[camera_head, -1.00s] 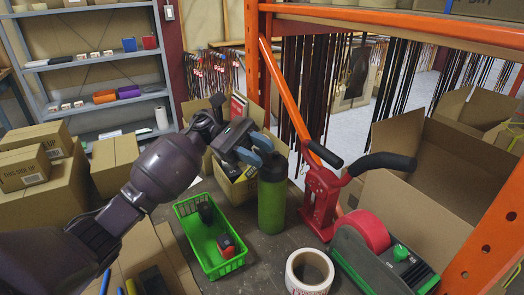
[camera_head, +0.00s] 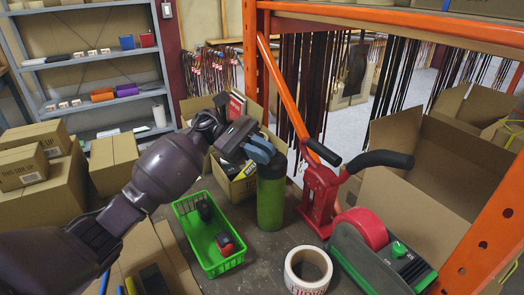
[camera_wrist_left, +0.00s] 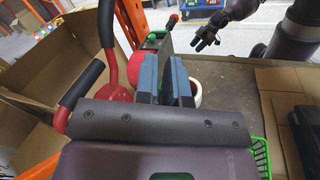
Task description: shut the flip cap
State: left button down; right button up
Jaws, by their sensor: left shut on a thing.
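A green bottle (camera_head: 271,203) stands upright on the dark table, with a dark cap at its top partly hidden by my left gripper. My left gripper (camera_head: 264,153) is at the top of the bottle, its blue fingers around the cap part. In the left wrist view, the blue fingers (camera_wrist_left: 165,82) are closed on a thin grey piece (camera_wrist_left: 168,52), which looks like the flip cap. Whether the cap is fully down cannot be made out. A dark gripper, my right one (camera_wrist_left: 205,40), shows in the left wrist view with fingers apart and empty.
A green basket (camera_head: 208,262) with small items stands left of the bottle. A red lever tool (camera_head: 319,195) stands close to its right. A tape roll (camera_head: 308,270) and a tape dispenser (camera_head: 370,262) are in front at right. An open box (camera_head: 237,188) is behind.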

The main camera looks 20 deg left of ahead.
pick_arm(q)
jog(key=shift+w, duration=0.1)
pick_arm(e)
jog(key=shift+f, duration=0.1)
pick_arm(q)
jog(key=n, duration=0.2)
jog(key=w+n+b, duration=0.1)
jog(key=n, duration=0.1)
jog(key=w+d+r+n, duration=0.1)
jog(key=shift+w+n, duration=0.2)
jog(key=shift+n, duration=0.2)
jog(key=shift+w+r+n, duration=0.1)
jog(key=shift+w+n, duration=0.1)
jog(key=shift+n, duration=0.3)
pick_arm(e)
jog(key=shift+s+d+f, duration=0.1)
jog(key=shift+s+f, duration=0.15)
jog(key=shift+f, duration=0.2)
jog(key=shift+s+d+f, duration=0.1)
jog(key=shift+s+f, duration=0.1)
jog(key=shift+f, duration=0.2)
